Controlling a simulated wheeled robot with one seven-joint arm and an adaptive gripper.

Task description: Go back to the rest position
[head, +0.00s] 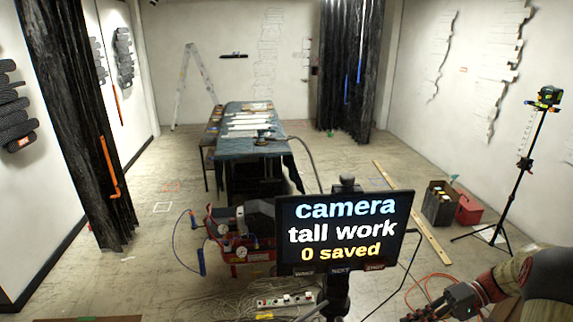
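My arm comes in from the lower right corner. My gripper (432,309) is at its end, low by the bottom edge and partly cut off. Its fingers are too small and dark to tell open from shut, and I see nothing clearly held. It is to the right of and below a screen on a stand (345,232), apart from it. The screen reads "camera tall work 0 saved", with small labels along its lower edge.
A red compressor (243,235) stands left of the screen, with cables and a power strip (285,301) on the floor. A cloth-covered table (250,148) is behind. Right are a crate (438,203), a red box (468,209) and a tripod (520,170).

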